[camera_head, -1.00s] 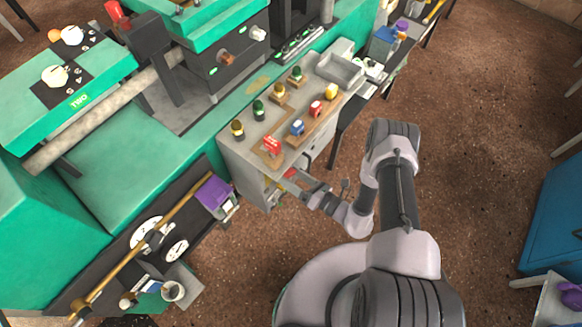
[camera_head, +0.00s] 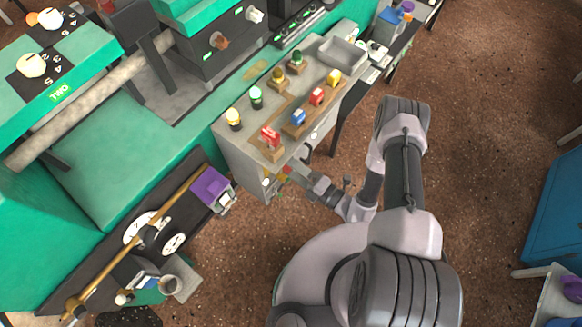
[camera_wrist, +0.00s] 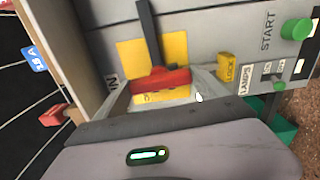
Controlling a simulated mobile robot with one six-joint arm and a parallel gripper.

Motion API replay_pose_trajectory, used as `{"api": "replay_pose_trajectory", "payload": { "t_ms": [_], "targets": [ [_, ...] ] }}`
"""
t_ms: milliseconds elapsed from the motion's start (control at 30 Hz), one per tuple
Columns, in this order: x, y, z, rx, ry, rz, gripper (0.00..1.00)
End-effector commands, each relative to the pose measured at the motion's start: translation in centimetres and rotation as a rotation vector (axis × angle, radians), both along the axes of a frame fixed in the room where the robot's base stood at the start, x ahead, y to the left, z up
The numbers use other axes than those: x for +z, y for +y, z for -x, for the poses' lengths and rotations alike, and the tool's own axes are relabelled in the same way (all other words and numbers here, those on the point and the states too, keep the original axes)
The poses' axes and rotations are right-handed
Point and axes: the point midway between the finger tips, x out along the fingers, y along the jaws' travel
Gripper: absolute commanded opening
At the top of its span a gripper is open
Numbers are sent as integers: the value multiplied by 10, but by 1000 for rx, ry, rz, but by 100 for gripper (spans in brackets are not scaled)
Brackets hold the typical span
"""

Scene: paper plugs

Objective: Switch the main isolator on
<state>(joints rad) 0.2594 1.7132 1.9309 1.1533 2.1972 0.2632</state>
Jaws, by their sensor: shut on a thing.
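The main isolator shows in the wrist view as a red handle (camera_wrist: 160,80) on a yellow plate (camera_wrist: 137,60). The handle lies roughly across the picture, with a dark bar rising behind it. My gripper (camera_wrist: 163,88) has one finger at each end of the red handle and is shut on it. A small label, partly hidden by the left finger, is left of the plate; I cannot read it surely. In the head view my gripper (camera_head: 288,174) is at the front of the grey cabinet (camera_head: 238,155), where the handle is small and partly hidden.
Right of the isolator are a yellow LOCK tag (camera_wrist: 228,68), a LAMPS switch (camera_wrist: 272,83) and a green START button (camera_wrist: 297,29). On the cabinet top stand a yellow lamp (camera_head: 233,118), a green lamp (camera_head: 256,97) and several coloured blocks. A purple box (camera_head: 211,187) is left of the cabinet.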

Motion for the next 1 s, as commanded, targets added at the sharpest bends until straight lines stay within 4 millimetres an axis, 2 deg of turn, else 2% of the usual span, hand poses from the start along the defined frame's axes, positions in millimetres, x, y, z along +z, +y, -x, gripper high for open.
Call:
{"api": "replay_pose_trajectory", "payload": {
  "t_ms": [733,767,833,867,1000],
  "targets": [
    [-1,1,2,1,67,-50,9],
    [-1,1,2,1,67,-50,84],
    [-1,1,1,1,67,-49,97],
    [-1,0,1,1,67,-49,100],
    [0,0,1,1,65,-50,100]
  ]
}}
